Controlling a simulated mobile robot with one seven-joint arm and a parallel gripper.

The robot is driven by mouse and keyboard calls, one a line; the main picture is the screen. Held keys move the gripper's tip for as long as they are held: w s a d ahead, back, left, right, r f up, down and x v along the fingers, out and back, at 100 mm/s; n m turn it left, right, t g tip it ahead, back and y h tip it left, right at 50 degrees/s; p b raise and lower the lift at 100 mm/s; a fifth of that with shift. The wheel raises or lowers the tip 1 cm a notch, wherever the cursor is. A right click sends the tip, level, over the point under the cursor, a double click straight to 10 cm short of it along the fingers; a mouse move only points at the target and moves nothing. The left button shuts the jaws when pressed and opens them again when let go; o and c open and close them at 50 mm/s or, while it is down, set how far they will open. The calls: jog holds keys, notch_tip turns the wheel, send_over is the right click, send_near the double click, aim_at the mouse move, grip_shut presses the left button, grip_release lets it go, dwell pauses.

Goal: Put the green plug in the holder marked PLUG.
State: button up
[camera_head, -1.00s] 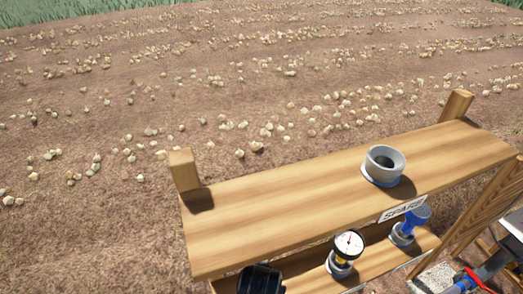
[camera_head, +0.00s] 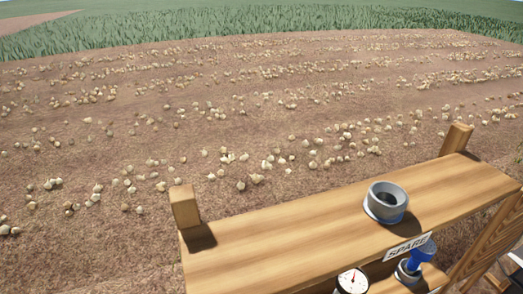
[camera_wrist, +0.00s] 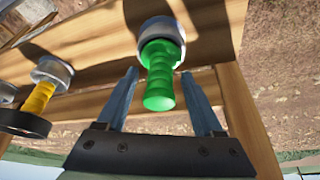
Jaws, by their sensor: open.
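In the wrist view the green plug (camera_wrist: 160,88) has its far end at a grey round holder or fitting (camera_wrist: 155,28) on a wooden shelf; how deep it sits is hidden. My gripper (camera_wrist: 160,74) is open, with one blue finger on each side of the plug. I cannot tell whether either finger touches it. The plug does not show in the head view, nor does my gripper. No PLUG mark is legible in either view. A SPARE label (camera_head: 408,248) is on the upper shelf's front edge.
A grey collar (camera_head: 386,203) stands on the upper wooden shelf (camera_head: 290,232), which has end posts. Below are a gauge (camera_head: 352,280) and a blue-handled part (camera_head: 421,253) in a holder. A yellow-stemmed part (camera_wrist: 40,97) stands beside the plug in the wrist view.

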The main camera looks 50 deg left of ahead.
jog(key=shift+r, duration=0.4)
jog(key=shift+v, duration=1.2)
jog(key=s+d+b, duration=0.4)
jog(key=s+d, duration=0.4)
jog(key=shift+s+d, duration=0.3)
jog(key=shift+d, duration=0.05)
jog(key=shift+r, duration=0.15)
